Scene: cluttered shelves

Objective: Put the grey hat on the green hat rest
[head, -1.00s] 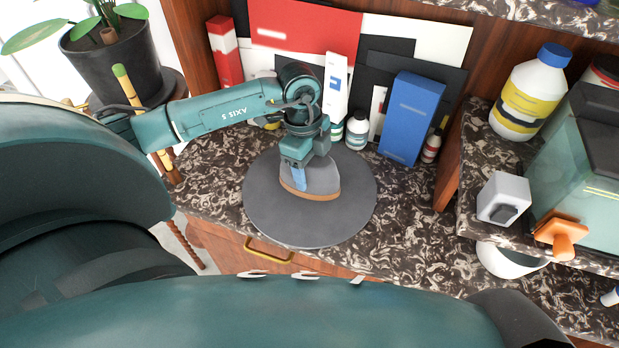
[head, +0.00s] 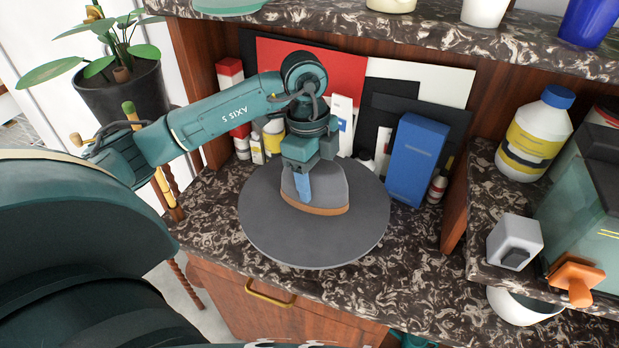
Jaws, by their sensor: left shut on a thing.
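The grey hat (head: 259,222), with a wide round brim and a brown band, is in the middle of the head view over the marbled counter. My left gripper (head: 303,188) comes down from above and is shut on the hat's crown. The hat is level and seems a little above the counter, though the gap is hard to see. A pale green round thing (head: 228,5) on the upper shelf at the top left, cut by the picture's edge, may be the green hat rest. My right gripper is not in view.
Behind the hat stand a blue box (head: 417,160), small bottles and flat red, white and black panels. The upper shelf (head: 330,20) overhangs them. At the right, a raised ledge holds a white bottle (head: 535,135) and a grey box (head: 514,240).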

